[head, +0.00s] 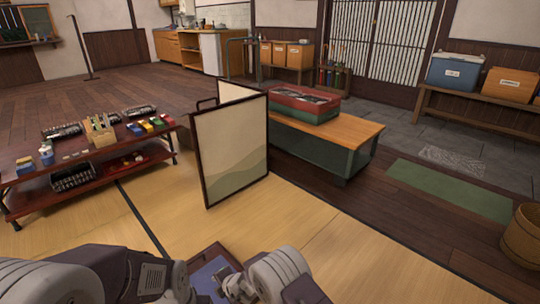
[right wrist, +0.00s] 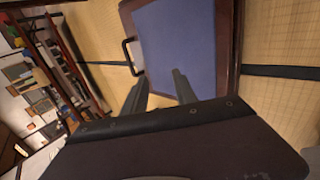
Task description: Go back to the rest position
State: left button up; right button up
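My right gripper (head: 230,284) is at the bottom middle of the head view, over a brown-rimmed tray or board with a blue surface (head: 207,276). In the right wrist view its two fingers (right wrist: 160,86) stand apart with nothing seen between them. The blue surface (right wrist: 185,45) lies beyond the fingertips there, with a dark handle (right wrist: 131,57) on one side. I cannot tell whether the fingers touch it. My left arm comes in along the bottom left of the head view; its fingers cannot be made out.
A low red-brown table (head: 84,172) with small goods stands at the left. A folding screen (head: 231,150) stands ahead on the tatami (head: 310,222), beside a green bench (head: 345,133) bearing a red-and-green box (head: 304,103). A wooden bucket (head: 522,236) is at the right edge. Open tatami lies right of the gripper.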

jog(key=w+d+r+t+p, duration=0.1)
jog(key=w+d+r+p, duration=0.15)
jog(key=r, duration=0.45)
jog(key=w+d+r+m+t+p, duration=0.1)
jog(key=w+d+r, duration=0.1)
jog(key=w+r, duration=0.35)
jog(key=w+d+r+t+p, duration=0.1)
jog(key=w+d+r+p, duration=0.15)
jog(key=r, duration=0.55)
jog(key=d+r+n+p, duration=0.45)
jog(key=d+r, duration=0.25)
jog(key=r, duration=0.6)
jog(key=s+d+r+n+g+p, duration=0.1)
jog(key=s+d+r+n+p, duration=0.2)
jog(key=s+d+r+n, duration=0.6)
jog(key=s+d+f+n+g+h+p, duration=0.1)
jog(key=s+d+f+n+g+h, duration=0.2)
jog(key=s+n, duration=0.65)
jog(key=s+d+f+n+g+h+p, duration=0.15)
jog(key=s+d+n, duration=0.4)
jog(key=n, duration=0.65)
jog(key=s+d+f+n+g+h, duration=0.15)
jog(key=s+d+f+n, duration=0.25)
jog(key=s+n, duration=0.55)
notch_tip(320, 180, up, 38)
jog(key=w+n+p, duration=0.1)
jog(key=p, duration=3.7)
jog(key=shift+w+a+r+g, duration=0.15)
jog(key=shift+w+r+g, duration=0.05)
jog(key=shift+w+g, duration=0.2)
